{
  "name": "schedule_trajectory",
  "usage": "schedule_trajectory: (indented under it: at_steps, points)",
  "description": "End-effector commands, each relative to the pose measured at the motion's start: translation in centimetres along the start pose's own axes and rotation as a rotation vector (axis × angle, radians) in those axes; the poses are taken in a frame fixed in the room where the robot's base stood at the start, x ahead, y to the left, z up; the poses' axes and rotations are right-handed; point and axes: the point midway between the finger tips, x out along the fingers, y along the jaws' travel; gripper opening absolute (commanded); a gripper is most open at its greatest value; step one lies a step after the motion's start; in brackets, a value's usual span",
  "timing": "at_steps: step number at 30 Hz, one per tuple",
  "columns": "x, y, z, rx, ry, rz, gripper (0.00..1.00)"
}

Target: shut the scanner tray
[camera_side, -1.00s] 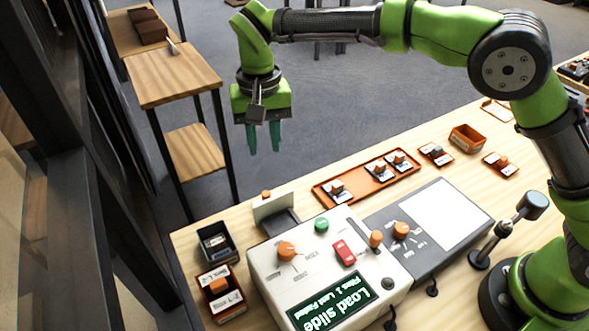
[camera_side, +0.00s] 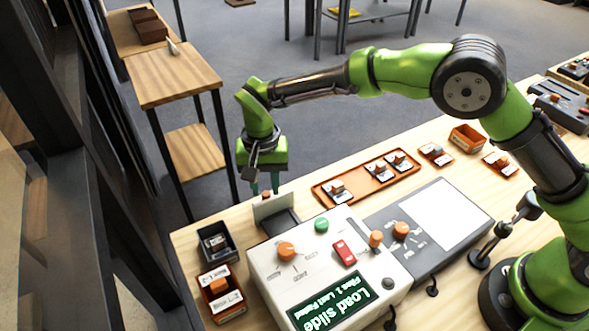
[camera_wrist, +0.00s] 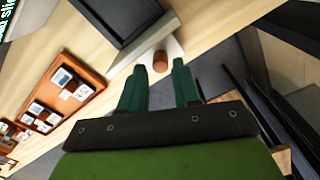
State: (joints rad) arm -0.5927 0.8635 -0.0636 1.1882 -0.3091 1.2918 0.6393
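The scanner (camera_side: 278,262) is a pale box on the table with a lit screen reading "Load slide". Its dark scanner tray (camera_side: 284,222) sticks out at the back, with an upright white front plate (camera_side: 277,206) and an orange knob (camera_side: 266,195). My gripper (camera_side: 264,188) points down just behind the plate, close to the knob. In the wrist view my gripper (camera_wrist: 157,75) is open, its two green fingers apart and empty. The knob (camera_wrist: 160,61) shows just beyond and between the fingertips, and the tray (camera_wrist: 118,15) lies past the plate.
An orange rack of slides (camera_side: 352,190) lies to the right of the tray. A dark box (camera_side: 217,243) and an orange box (camera_side: 221,291) stand left of the scanner. A grey panel unit (camera_side: 385,232) adjoins its right. The floor behind the table is clear near my gripper.

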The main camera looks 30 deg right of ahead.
Motion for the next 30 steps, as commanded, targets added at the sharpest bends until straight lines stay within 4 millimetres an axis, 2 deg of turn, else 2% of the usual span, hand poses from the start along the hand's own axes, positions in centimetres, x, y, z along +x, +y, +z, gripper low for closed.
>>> schedule_trajectory:
  at_steps: [3,6,17,23,30]
  points:
    - [1.6,0.0,0.0,-0.001,-0.001,0.000,0.32]
    - [2.4,0.0,0.0,0.000,0.000,0.000,0.32]
    - [2.8,0.0,0.0,-0.001,0.000,-0.001,0.32]
    - [2.8,0.0,0.0,-0.001,0.001,-0.001,0.01]
    - [2.8,0.0,0.0,-0.001,0.001,-0.001,0.00]
